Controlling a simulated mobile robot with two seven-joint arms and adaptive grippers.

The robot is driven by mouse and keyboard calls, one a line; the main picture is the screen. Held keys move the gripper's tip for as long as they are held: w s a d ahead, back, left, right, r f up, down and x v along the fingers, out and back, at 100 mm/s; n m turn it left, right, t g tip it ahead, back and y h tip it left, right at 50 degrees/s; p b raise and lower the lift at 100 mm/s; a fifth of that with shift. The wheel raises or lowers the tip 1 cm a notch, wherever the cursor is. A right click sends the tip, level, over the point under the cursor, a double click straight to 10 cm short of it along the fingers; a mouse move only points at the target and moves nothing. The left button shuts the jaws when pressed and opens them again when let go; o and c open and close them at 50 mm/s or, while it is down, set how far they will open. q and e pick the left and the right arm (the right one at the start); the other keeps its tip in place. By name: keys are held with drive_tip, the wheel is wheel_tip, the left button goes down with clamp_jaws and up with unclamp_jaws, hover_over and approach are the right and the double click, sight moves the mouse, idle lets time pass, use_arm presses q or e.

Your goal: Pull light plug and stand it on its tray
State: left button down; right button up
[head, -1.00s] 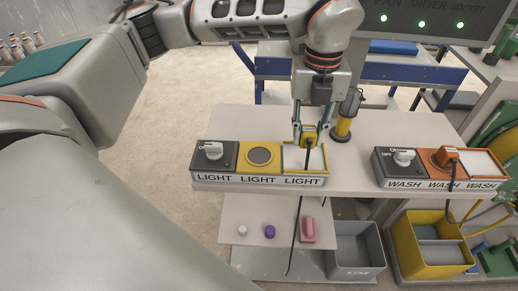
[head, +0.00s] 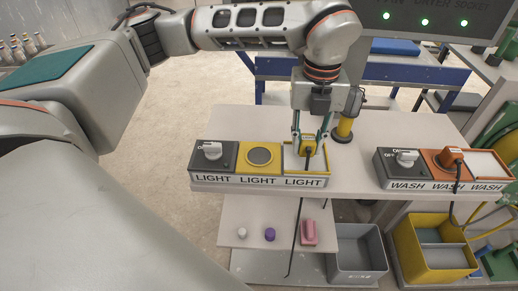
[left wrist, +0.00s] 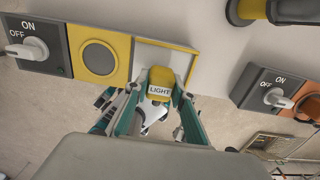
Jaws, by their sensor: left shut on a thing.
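My left gripper (head: 308,148) is shut on the yellow light plug (head: 308,146), with one finger on each side. In the left wrist view the plug (left wrist: 160,78) shows its LIGHT label between the fingertips (left wrist: 160,90). The plug is upright over the pale, yellow-rimmed light tray (head: 327,171). I cannot tell whether its base touches the tray floor. Its dark cord hangs over the bench front. The yellow light socket (head: 260,156) to the left is empty. The light switch (head: 212,151) is left of that, its white knob pointing toward OFF. My right gripper is not in view.
The wash unit stands at right, with a switch (head: 406,158), a plugged orange wash socket (head: 449,160) and an empty tray (head: 487,163). A yellow-and-black cylinder (head: 343,128) stands just behind the light tray. Small items and bins lie below the bench.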

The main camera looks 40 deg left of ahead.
use_arm(q)
drive_tip(key=shift+f+b, duration=0.45)
drive_tip(key=shift+f, duration=0.65)
drive_tip(key=c, duration=1.6)
unclamp_jaws()
